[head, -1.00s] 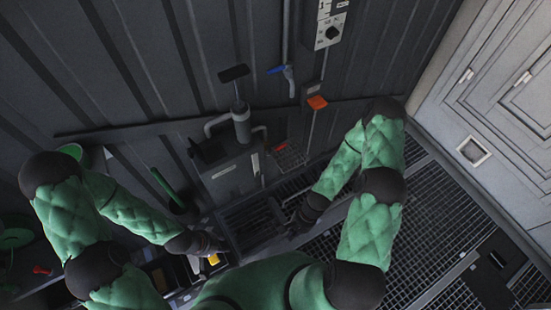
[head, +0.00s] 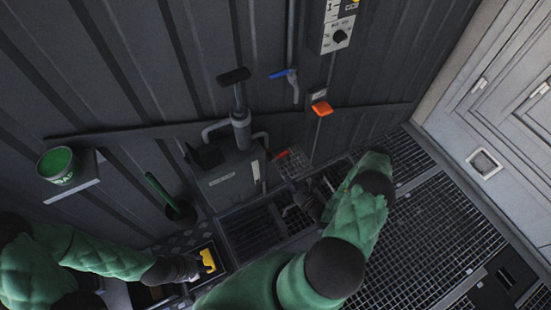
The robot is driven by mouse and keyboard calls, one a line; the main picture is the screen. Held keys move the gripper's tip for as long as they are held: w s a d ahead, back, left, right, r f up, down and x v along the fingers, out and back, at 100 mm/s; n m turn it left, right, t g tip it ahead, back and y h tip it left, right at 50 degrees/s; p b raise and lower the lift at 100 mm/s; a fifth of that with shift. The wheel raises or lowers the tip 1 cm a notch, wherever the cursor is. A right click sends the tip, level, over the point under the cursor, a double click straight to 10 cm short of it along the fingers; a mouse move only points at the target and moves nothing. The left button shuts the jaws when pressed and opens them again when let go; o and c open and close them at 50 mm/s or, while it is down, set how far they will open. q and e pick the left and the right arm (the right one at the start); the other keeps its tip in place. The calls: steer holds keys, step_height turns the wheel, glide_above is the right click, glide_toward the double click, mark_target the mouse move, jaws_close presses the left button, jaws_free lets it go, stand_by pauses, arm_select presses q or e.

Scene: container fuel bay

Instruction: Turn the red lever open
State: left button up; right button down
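A small red lever (head: 282,154) shows beside the grey pump tank (head: 236,177), at the near end of a bent pipe and next to a wire basket. It is too small to tell its exact angle. My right gripper (head: 293,205) is below and slightly right of it, over the floor grating and apart from it; its fingers are dark and blurred. My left gripper (head: 193,268) is at the lower left, close to a yellow object (head: 207,260) in a dark tray; I cannot tell if it touches it.
A blue lever (head: 281,73) sits on a wall pipe. An orange paddle-shaped piece (head: 321,108) is under a small wall box. A green can (head: 58,165) stands on a shelf at left. A green-handled brush (head: 171,199) stands near the tank.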

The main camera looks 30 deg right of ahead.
steer(key=w+d+f+m+h+b, duration=0.1)
steer(key=w+d+b, duration=0.1)
steer(key=w, duration=0.3)
steer(key=w+d+f+h+b, duration=0.1)
steer(key=w+d+h, duration=0.15)
steer(key=w, duration=0.25)
steer(key=shift+y, duration=0.45)
steer(key=shift+s+a+r, duration=0.1)
steer(key=shift+s+r, duration=0.1)
steer(key=shift+r, duration=0.5)
steer(key=shift+s+a+r, duration=0.1)
steer(key=shift+s+r, duration=0.15)
steer(key=shift+r, duration=0.4)
steer(key=shift+s+r, duration=0.2)
steer(key=shift+r, duration=0.5)
steer(key=shift+d, duration=0.1)
